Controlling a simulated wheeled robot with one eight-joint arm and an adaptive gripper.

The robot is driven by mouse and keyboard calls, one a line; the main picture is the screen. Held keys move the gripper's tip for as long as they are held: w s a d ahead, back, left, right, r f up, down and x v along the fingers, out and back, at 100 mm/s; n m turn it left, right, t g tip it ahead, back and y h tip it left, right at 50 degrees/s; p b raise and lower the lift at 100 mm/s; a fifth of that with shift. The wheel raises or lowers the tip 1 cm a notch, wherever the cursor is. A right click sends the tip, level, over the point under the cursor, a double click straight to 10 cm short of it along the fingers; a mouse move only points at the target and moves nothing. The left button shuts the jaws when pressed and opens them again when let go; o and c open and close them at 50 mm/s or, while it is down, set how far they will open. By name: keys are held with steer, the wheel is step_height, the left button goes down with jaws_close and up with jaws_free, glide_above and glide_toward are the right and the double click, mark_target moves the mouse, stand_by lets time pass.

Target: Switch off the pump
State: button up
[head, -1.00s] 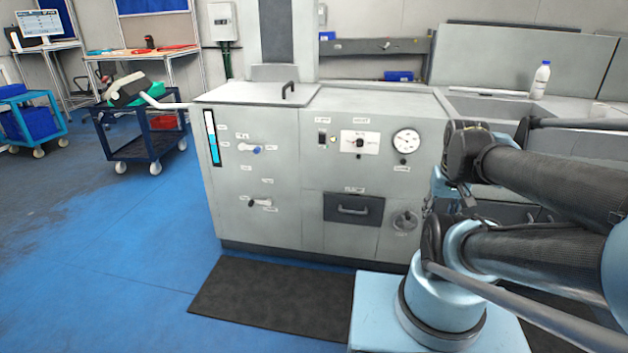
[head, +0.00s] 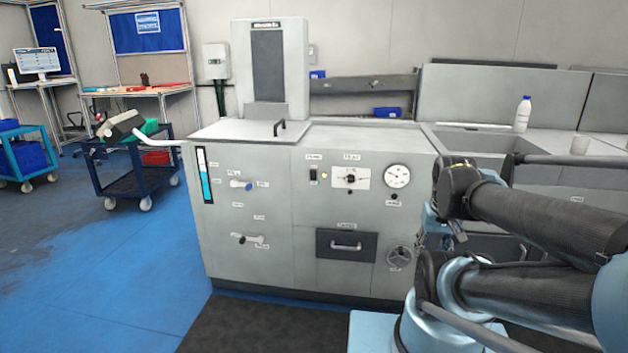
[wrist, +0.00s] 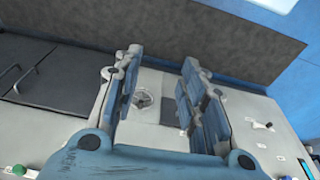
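The pump switch (head: 314,176) is a small dark rocker under a label that seems to read PUMP. It is on the upper front of the grey machine (head: 270,240), left of a white dial panel (head: 350,177) and a round gauge (head: 397,177). The switch's position is too small to tell. In the wrist view my gripper (wrist: 160,62) is open and empty, its blue fingers spread apart. A handwheel (wrist: 145,100) and part of the machine front show between and behind the fingers. I cannot make out the pump switch in the wrist view.
My arm fills the right of the head view, in front of the machine's right side. Levers (head: 242,185) and a drawer (head: 346,245) are on the machine front. A dark mat (head: 260,325) lies before it. A trolley (head: 140,175) stands left; blue floor between is clear.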

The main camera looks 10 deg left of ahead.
steer(key=shift+s+r, duration=0.25)
steer(key=shift+s, duration=0.05)
steer(key=c, duration=0.4)
steer(key=shift+w+a+r, duration=0.1)
steer(key=shift+a+r, duration=0.05)
steer(key=shift+r, duration=0.1)
jaws_close()
steer(key=w+a+r+n+t+y, duration=0.1)
steer(key=w+a+r+n, duration=0.25)
steer(key=w, duration=0.35)
steer(key=w+a+r+n+t, duration=0.1)
steer(key=w+a+r+n, duration=0.1)
steer(key=w+a, duration=0.35)
steer(key=w+a+r+n+t+y, duration=0.1)
steer(key=w+a+r+n, duration=0.2)
steer(key=w, duration=0.4)
steer(key=w+a+n+y, duration=0.1)
steer(key=w+a+n, duration=0.3)
steer(key=w+a, duration=0.3)
steer(key=w+a+n+y, duration=0.2)
steer(key=w+a+n, duration=0.2)
steer(key=a, duration=0.9)
steer(key=w, duration=0.3)
steer(key=shift+a+t, duration=0.15)
steer(key=shift+t, duration=0.25)
steer(key=shift+w, duration=0.1)
